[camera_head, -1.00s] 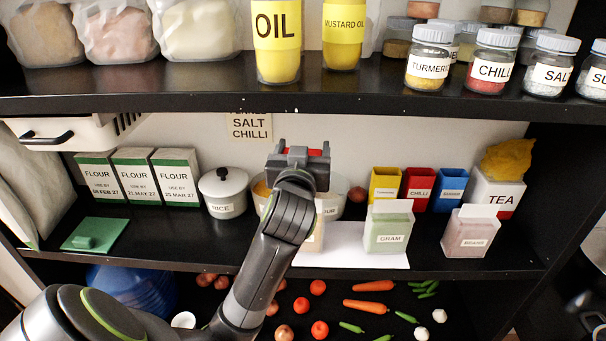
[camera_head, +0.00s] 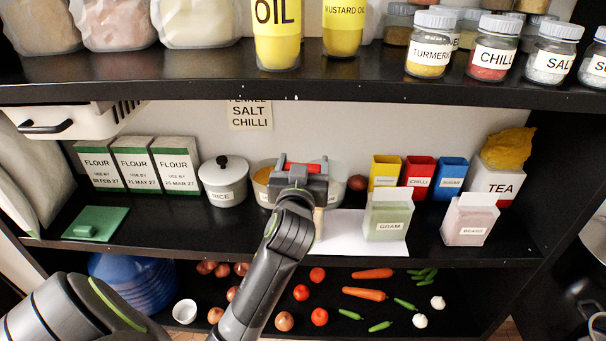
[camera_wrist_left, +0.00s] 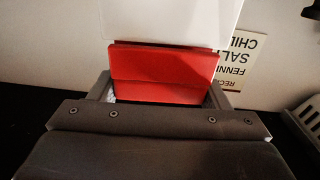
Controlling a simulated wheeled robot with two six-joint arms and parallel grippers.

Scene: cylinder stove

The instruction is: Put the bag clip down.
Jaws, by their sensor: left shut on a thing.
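The bag clip is a red bar (camera_head: 302,168) held in the jaws of my left gripper (camera_head: 301,178), which is shut on it. The clip is level and in the air above the middle shelf (camera_head: 160,240), in front of two round pots. The left wrist view shows the red clip (camera_wrist_left: 160,75) close up between the fingers, with a plain white flat surface beside it; I cannot tell what that belongs to. My left arm hides part of a bag or box behind it. My right gripper is not in view.
A white sheet (camera_head: 340,245) lies on the shelf right of my arm. Flour boxes (camera_head: 130,165), a rice pot (camera_head: 223,185) and a green board (camera_head: 97,223) are left. The upper shelf (camera_head: 220,90) overhangs.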

